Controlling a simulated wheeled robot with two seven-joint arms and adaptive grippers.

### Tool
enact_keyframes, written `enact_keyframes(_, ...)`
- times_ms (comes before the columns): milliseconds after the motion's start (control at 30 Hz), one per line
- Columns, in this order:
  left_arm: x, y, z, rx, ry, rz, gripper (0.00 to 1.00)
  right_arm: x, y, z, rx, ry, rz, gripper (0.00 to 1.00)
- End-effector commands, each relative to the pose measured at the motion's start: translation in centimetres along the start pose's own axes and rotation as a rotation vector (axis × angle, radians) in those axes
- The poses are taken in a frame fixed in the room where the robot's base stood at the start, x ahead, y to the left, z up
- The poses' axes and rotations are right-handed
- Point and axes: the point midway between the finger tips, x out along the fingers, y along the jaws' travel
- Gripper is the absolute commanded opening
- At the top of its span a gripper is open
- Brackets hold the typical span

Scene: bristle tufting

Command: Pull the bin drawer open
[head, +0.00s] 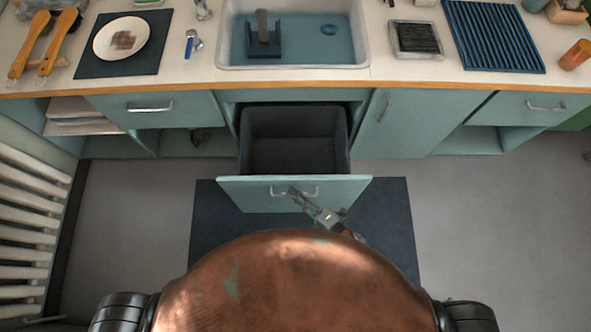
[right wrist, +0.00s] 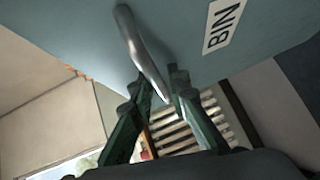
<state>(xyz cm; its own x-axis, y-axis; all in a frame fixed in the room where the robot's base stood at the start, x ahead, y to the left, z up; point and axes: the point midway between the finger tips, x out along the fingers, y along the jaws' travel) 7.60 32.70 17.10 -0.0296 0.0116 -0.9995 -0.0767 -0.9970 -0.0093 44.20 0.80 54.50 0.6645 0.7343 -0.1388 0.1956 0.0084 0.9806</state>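The bin drawer (head: 290,198) under the sink stands pulled out, with a dark grey bin (head: 293,155) showing inside it. Its teal front also fills the upper right wrist view (right wrist: 215,75), with a white "BIN" label. The metal bar handle (head: 308,194) is on the front; in the wrist view the bar (right wrist: 140,45) runs down between my fingers. My right gripper (head: 292,192) is at the handle, its fingertips (right wrist: 161,85) close on either side of the bar and seemingly shut on it. My left gripper is not in view.
A dark mat (head: 210,225) lies on the floor under the drawer. A closed cabinet door (head: 395,125) is right of the opening. A white radiator (head: 30,215) stands at the left wall. The sink (head: 293,40) and counter are above. Grey floor is free on both sides.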

Motion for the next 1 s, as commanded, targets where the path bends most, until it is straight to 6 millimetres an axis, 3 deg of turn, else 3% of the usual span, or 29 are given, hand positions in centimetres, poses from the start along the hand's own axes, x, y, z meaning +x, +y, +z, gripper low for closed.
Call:
enact_keyframes(267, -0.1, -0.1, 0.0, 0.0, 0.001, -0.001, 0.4, -1.7, -0.1, 0.0, 0.0, -0.001, -0.001, 0.16)
enact_keyframes(700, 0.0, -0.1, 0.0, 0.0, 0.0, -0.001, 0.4, -10.2, -0.1, 0.0, 0.001, -0.001, -0.002, 0.16)
enact_keyframes(1000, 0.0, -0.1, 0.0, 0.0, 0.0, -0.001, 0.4, -12.0, 0.0, 0.0, 0.0, -0.001, 0.0, 0.16)
